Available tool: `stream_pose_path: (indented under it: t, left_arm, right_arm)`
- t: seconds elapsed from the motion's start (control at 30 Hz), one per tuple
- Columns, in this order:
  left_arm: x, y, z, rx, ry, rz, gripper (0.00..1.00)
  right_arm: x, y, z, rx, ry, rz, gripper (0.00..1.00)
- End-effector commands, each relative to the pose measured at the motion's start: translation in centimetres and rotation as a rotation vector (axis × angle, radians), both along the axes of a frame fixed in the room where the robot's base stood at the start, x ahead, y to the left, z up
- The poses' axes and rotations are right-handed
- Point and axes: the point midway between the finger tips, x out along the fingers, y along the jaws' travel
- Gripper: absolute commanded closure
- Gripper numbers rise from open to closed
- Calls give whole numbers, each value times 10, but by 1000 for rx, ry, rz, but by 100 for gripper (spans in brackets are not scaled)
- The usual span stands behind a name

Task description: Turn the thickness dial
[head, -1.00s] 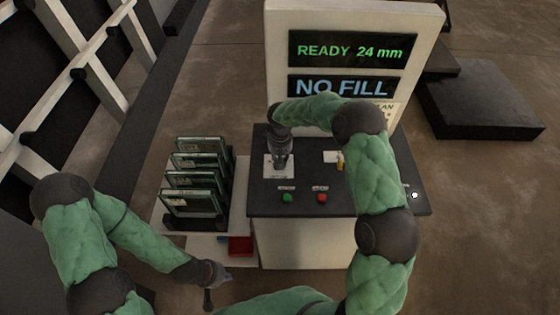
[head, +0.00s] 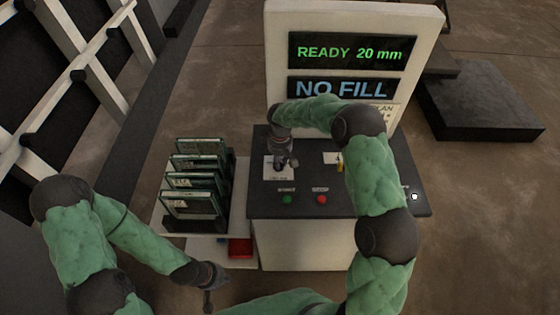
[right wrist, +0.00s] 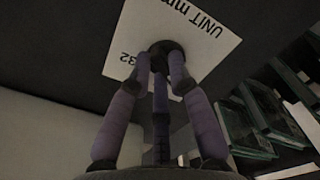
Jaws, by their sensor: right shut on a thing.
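The thickness dial (right wrist: 168,48) is a dark round knob on a white label plate (right wrist: 205,35), printed "UNIT mm" and "32", in the right wrist view. My right gripper (right wrist: 162,72) is shut on the dial, with its purple fingers around it. In the head view my right gripper (head: 284,162) is over the white plate (head: 271,174) on the console top and hides most of the dial. The upper display (head: 349,54) reads "READY 20 mm". My left gripper (head: 210,292) hangs low at the left, apart from the console; its fingers are too small to judge.
The console (head: 385,202) has a green button (head: 287,199) and a red button (head: 322,199) near its front edge. A lower display (head: 341,88) reads "NO FILL". A rack of glass panes (head: 192,222) stands left of the console, with a red tray (head: 240,248) below.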

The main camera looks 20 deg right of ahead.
Motion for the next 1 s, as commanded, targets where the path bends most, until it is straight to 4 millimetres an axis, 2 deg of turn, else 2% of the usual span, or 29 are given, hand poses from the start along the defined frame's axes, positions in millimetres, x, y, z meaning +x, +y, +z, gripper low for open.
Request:
stream_pose_path:
  t: [0.27,0.3,0.37,0.4,0.77,0.87,1.0]
  left_arm:
    - [0,0,0,0,0,0,100]
    - [0,0,0,0,0,0,100]
    - [0,0,0,0,0,0,100]
    - [0,0,0,0,0,0,100]
    - [0,0,0,0,0,0,100]
    - [0,0,0,0,0,0,100]
    - [0,0,0,0,0,0,100]
  right_arm:
    - [0,0,0,-1,-1,3,100]
    - [0,0,0,-1,-1,3,78]
    - [0,0,0,-1,-1,3,61]
    - [0,0,0,-1,-1,3,56]
    - [0,0,3,0,-1,1,56]
    - [1,0,11,-1,-4,1,56]
    - [1,0,35,-1,-5,2,56]
